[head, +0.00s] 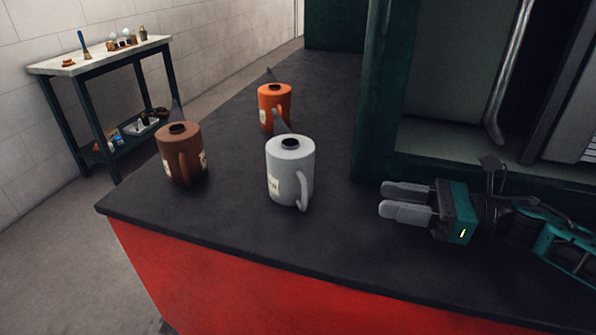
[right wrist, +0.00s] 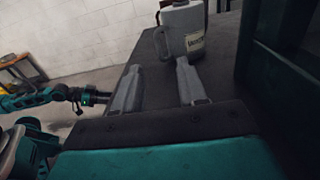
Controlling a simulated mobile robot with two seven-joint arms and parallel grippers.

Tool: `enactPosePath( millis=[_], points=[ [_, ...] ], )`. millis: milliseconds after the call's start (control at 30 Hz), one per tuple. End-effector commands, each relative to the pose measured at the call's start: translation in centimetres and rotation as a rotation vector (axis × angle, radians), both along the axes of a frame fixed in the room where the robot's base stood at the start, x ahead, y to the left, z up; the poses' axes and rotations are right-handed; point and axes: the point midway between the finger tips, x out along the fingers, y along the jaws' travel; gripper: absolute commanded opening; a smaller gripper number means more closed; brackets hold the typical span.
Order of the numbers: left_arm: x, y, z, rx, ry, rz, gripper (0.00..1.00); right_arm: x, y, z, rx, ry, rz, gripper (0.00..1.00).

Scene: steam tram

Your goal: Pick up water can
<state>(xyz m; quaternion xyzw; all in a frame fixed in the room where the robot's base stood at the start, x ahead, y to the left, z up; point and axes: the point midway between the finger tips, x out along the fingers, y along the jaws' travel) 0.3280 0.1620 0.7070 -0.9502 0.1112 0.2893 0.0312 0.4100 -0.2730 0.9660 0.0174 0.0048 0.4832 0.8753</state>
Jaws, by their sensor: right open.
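Three handled cans stand upright on the dark deck: a grey one (head: 290,165), a brown one (head: 178,150) to its left and an orange one (head: 275,104) behind. The grey can has a pale label, too small to read surely, and also shows in the right wrist view (right wrist: 183,30) beyond the fingertips. I cannot tell by label which is the water can. My right gripper (head: 383,200) is open and empty, right of the grey can, pointing left and apart from it. Part of my left arm shows in the right wrist view; its gripper (right wrist: 98,97) is partly hidden.
The dark deck (head: 240,228) ends in a red side (head: 230,285) at the front. A green frame (head: 375,90) rises behind my right gripper. A workbench (head: 100,55) with small items stands at the far left. The deck between gripper and grey can is clear.

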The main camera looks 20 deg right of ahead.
Motion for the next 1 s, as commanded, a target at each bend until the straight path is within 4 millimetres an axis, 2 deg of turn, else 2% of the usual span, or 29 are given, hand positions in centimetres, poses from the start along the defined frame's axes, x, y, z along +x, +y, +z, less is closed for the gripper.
enactPosePath(
  millis=[167, 600, 1000],
  points=[
    [-0.2, 0.0, -0.3, 0.0, 0.005, -0.002, 0.43, 0.2, 0.9, -0.1, -0.029, -0.031, 0.033, 0.41],
    [-0.6, 0.1, -0.2, 0.004, 0.01, -0.003, 0.43, 3.0, 5.5, 0.0, -0.024, -0.028, 0.029, 0.41],
    [-0.6, 0.2, -0.3, 0.009, 0.011, -0.002, 0.43, 4.2, 7.7, -0.4, -0.022, -0.025, 0.029, 0.41]
  ],
)
